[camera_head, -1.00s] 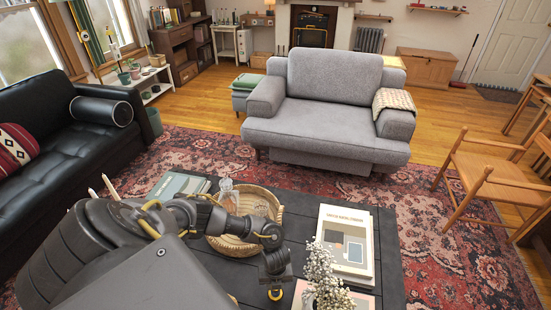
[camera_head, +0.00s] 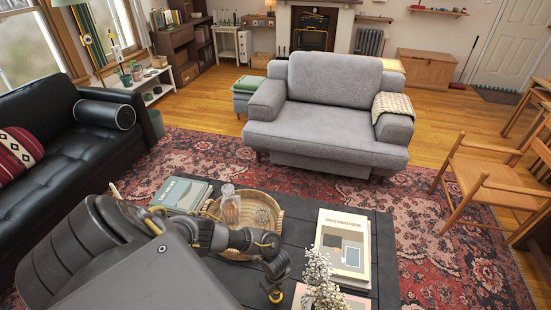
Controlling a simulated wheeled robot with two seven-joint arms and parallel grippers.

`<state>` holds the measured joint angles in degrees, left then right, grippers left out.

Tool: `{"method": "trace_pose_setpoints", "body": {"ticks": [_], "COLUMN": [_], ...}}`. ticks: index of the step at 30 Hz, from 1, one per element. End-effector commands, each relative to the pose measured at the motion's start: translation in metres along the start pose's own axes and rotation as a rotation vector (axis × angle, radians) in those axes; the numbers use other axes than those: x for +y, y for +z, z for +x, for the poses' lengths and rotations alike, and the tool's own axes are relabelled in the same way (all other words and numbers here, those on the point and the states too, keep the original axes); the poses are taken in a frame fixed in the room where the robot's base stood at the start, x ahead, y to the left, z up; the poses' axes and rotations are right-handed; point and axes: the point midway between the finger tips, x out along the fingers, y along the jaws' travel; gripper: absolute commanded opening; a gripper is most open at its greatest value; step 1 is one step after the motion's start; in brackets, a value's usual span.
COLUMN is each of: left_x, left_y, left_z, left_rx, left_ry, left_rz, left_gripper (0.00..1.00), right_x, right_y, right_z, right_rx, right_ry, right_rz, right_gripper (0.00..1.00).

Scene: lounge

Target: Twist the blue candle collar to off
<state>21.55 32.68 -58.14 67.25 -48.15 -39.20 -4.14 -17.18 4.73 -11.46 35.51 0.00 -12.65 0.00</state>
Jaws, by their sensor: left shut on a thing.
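I cannot make out a blue candle collar in the head view. My left arm reaches in from the lower left, over the dark coffee table (camera_head: 386,262). My left gripper (camera_head: 276,294) points down near the table's front, between the wicker tray and the white book. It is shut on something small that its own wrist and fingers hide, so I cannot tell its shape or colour. My right gripper is out of view.
The round wicker tray (camera_head: 277,207) holds a glass decanter (camera_head: 230,203). Books (camera_head: 181,192) lie at the table's left, a white book (camera_head: 343,245) at its right. White flowers (camera_head: 320,282) stand close right of my gripper. A grey armchair (camera_head: 325,125) is behind.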

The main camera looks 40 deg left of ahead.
Motion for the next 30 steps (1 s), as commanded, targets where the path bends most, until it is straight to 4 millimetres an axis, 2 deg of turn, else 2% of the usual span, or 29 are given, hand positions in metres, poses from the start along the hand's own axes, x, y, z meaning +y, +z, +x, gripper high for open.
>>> {"method": "trace_pose_setpoints", "body": {"ticks": [29,30], "left_x": [-0.0006,-0.0006], "left_y": [-0.0001,-0.0001], "left_z": [-0.0006,-0.0006], "left_rx": [0.0,0.0], "left_ry": [-0.001,-0.001], "left_rz": [0.002,0.002], "left_gripper": [0.07,0.35], "right_x": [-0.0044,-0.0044], "right_y": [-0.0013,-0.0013], "right_z": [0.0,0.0], "right_rx": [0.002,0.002], "right_ry": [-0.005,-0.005], "right_rz": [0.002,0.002], "right_gripper": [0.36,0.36]}}
